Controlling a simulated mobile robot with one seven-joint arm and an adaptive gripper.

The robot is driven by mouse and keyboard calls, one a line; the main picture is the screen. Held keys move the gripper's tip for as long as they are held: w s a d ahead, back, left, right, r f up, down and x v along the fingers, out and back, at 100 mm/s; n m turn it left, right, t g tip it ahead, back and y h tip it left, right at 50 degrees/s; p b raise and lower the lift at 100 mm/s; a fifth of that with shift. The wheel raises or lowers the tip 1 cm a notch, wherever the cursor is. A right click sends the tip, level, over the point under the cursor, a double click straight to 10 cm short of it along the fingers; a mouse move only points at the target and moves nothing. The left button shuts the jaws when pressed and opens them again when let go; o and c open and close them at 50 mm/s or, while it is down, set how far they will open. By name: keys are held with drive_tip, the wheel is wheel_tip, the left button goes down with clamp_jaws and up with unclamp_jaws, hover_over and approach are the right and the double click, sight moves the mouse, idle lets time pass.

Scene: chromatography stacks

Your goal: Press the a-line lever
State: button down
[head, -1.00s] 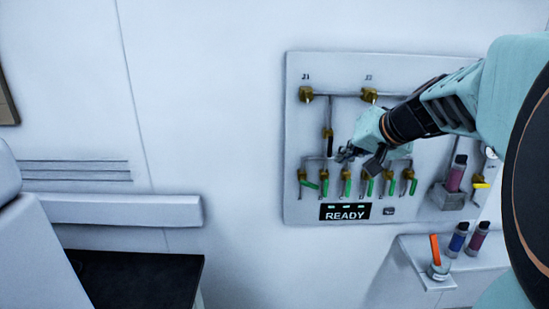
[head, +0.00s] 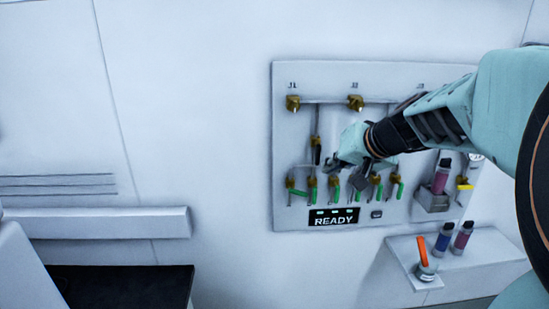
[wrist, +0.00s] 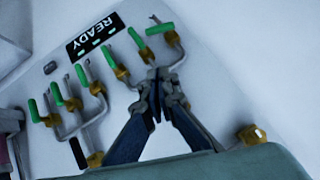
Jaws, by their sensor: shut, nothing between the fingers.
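Green levers stand in a row on brass valves low on the white wall panel (head: 287,135). They include the leftmost green lever (head: 298,192) and a right-hand one (head: 399,191). The same row shows in the wrist view, with an end lever (wrist: 160,29). A black lever (head: 316,153) sits on the left vertical pipe. No label names the a-line lever legibly, so I cannot tell which it is. My gripper (head: 331,165) is in front of the panel, just above the row. In the wrist view its fingertips (wrist: 158,75) are together and empty, near the brass valves; contact is unclear.
A READY display (head: 334,219) is below the levers. A pink vial (head: 441,177) stands in a panel holder beside a yellow lever (head: 465,187). Below, a white shelf (head: 485,258) carries two vials and an orange-handled item (head: 423,250).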

sight(298, 193)
drive_tip(key=s+f+b+x, duration=0.2)
drive_tip(key=x, duration=1)
drive_tip(key=shift+a, duration=0.3)
drive_tip(key=b, duration=0.2)
drive_tip(key=y+b, duration=0.1)
drive_tip(key=b, duration=0.1)
drive_tip(key=shift+d+f+m+b, duration=0.15)
drive_tip(key=shift+f+m+b, duration=0.15)
drive_tip(key=shift+b, duration=0.05)
drive_tip(key=shift+s+r, duration=0.1)
drive_tip(key=shift+r, duration=0.15)
